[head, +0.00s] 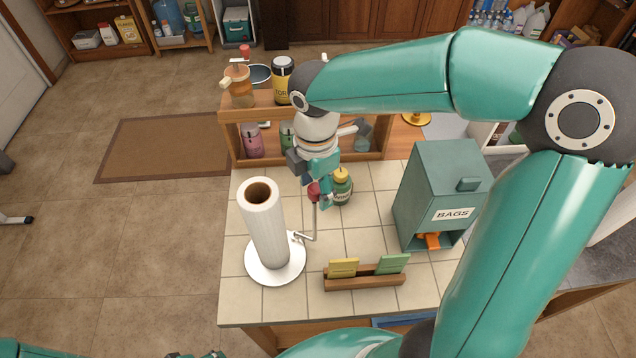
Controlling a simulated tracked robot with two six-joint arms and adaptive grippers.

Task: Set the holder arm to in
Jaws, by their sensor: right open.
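A white paper roll (265,228) stands upright on a round white holder base (262,272), left of the middle of the tiled counter. The holder's thin metal arm (315,222) rises to the right of the roll, apart from it, and carries a red knob (313,192). My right gripper (320,193) reaches down from above and is open at the red knob, its fingers partly covering it. I cannot tell whether they touch. Only a small piece of my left gripper (197,355) shows at the bottom edge.
A green jar with a yellow cap (341,188) stands close right of my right gripper. A green bags box (440,190) stands further right. A wooden card rack (365,282) is in front. A wooden shelf with jars (236,115) lines the back.

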